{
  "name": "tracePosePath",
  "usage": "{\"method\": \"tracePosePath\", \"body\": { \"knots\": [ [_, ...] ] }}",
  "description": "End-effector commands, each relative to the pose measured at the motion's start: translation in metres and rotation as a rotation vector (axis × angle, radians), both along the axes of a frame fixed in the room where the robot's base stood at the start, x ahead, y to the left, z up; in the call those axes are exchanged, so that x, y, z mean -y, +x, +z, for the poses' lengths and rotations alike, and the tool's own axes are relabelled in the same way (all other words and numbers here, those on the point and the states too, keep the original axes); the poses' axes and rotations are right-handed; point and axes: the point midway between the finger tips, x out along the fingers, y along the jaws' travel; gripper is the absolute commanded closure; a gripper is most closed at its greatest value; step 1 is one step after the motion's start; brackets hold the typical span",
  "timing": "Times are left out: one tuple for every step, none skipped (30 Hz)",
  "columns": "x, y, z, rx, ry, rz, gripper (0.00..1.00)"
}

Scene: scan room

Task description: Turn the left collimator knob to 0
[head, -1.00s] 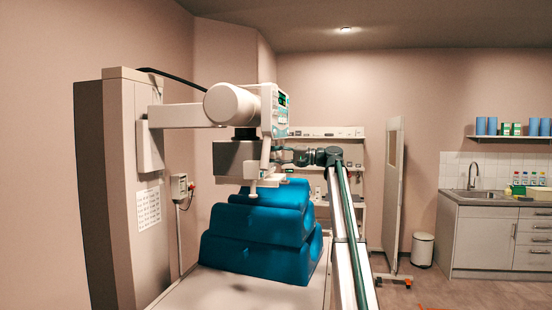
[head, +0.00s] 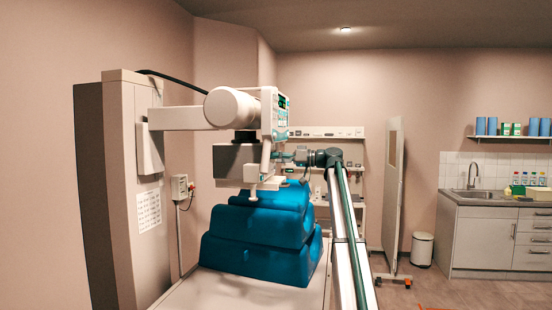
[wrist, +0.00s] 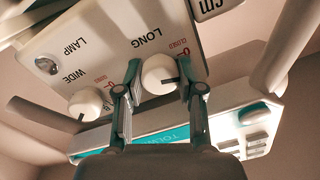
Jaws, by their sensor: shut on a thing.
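In the wrist view the collimator panel (wrist: 112,40) appears upside down, with LAMP, WIDE and LONG lettering. A round white knob (wrist: 158,74) by LONG sits between the two fingers of my gripper (wrist: 158,88). My gripper is shut on this knob. A dark pointer mark on it points to the right in the picture, beside red CLOSED lettering. A second white knob (wrist: 84,104) by WIDE is just outside the left finger, its dark mark pointing down-left. In the head view my gripper (head: 283,158) is at the collimator box (head: 231,163); the knobs are too small to make out there.
The tube head with its control panel (head: 275,117) is above the collimator. Blue wedge cushions (head: 258,228) stack on the table (head: 223,288) below it. A handle bar (wrist: 290,72) passes close on the right in the wrist view. A folding screen (head: 394,190) stands right.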

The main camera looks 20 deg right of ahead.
Motion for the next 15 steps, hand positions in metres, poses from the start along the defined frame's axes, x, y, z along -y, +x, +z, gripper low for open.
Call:
{"method": "tracePosePath", "body": {
  "knots": [
    [-0.0001, -0.0005, -0.0003, 0.027, -0.021, 0.001, 0.97],
    [-0.0002, -0.0004, -0.0003, 0.044, -0.034, 0.001, 0.97],
    [-0.0002, -0.0004, -0.0005, 0.066, -0.050, 0.000, 0.97],
    [-0.0001, -0.0005, -0.0005, 0.081, -0.062, 0.000, 0.97],
    [-0.0001, -0.0005, -0.0006, 0.097, -0.073, 0.000, 0.97],
    [-0.0001, -0.0005, -0.0006, 0.114, -0.086, 0.000, 0.97],
    [-0.0001, -0.0005, -0.0007, 0.126, -0.095, 0.001, 0.97],
    [-0.0001, -0.0006, -0.0008, 0.138, -0.104, 0.001, 0.97],
    [-0.0001, -0.0006, -0.0008, 0.152, -0.113, 0.001, 0.97],
    [-0.0002, -0.0006, -0.0008, 0.160, -0.120, 0.001, 0.97],
    [-0.0002, -0.0006, -0.0008, 0.169, -0.127, 0.001, 0.97],
    [-0.0002, -0.0006, -0.0009, 0.178, -0.133, 0.001, 0.97],
    [-0.0002, -0.0006, -0.0009, 0.184, -0.138, 0.001, 0.97],
    [-0.0002, -0.0006, -0.0010, 0.190, -0.142, 0.001, 0.97],
    [-0.0002, -0.0006, -0.0010, 0.196, -0.146, 0.001, 0.97]
  ]
}}
